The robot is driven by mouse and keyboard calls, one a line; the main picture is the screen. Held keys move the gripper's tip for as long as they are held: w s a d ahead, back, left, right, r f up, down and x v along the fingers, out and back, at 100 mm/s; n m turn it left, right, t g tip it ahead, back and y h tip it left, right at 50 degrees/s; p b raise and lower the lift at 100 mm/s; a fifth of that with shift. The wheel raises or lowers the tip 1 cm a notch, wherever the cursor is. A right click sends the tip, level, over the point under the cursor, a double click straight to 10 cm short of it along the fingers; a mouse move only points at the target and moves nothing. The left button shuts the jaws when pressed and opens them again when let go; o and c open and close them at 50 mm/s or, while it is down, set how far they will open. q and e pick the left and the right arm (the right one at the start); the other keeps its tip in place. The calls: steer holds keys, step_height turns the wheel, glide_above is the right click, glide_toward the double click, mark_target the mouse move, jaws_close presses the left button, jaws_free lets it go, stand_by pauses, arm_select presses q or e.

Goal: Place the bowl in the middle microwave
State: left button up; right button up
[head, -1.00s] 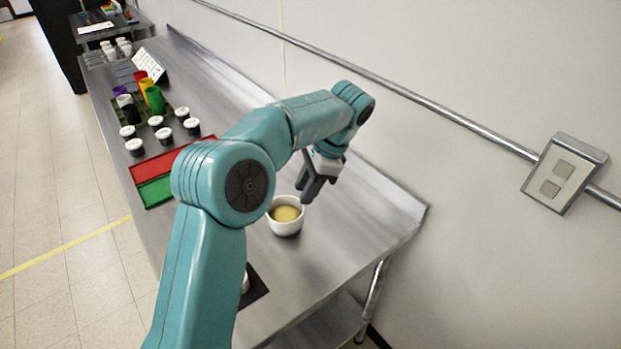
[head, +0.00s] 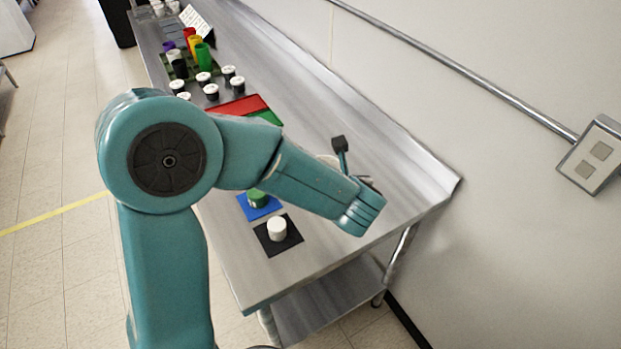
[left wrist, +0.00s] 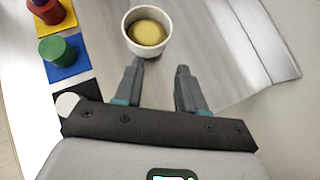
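The white bowl (left wrist: 128,42) with yellow contents stands on the steel table in the left wrist view. In the head view only a bit of its pale rim (head: 328,160) shows behind my arm. My left gripper (left wrist: 158,67) is open and empty, its two fingers apart and pointing toward the bowl. The left finger's tip is close to the bowl's near rim; I cannot tell whether they touch. In the head view a dark fingertip shows beside the bowl, the rest hidden by my arm. My right gripper and the microwaves are not in view.
On the steel table (head: 345,110) are a white cylinder (head: 277,228) on a black mat, a green cylinder (head: 257,199) on a blue mat, red and green trays, white-lidded jars and coloured cups. A wall (head: 480,50) with a rail bounds the right side.

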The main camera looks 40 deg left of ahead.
arm_select(q)
steer(key=shift+m+t, duration=0.4)
steer(key=p+x, duration=0.1)
steer(key=x, duration=0.5)
steer(key=p+x, duration=0.2)
steer(key=x, duration=0.4)
steer(key=shift+w+d, duration=0.15)
steer(key=shift+w, duration=0.2)
steer(key=shift+w+f, duration=0.3)
steer(key=shift+w, duration=0.05)
jaws_close()
steer(key=shift+s, duration=0.1)
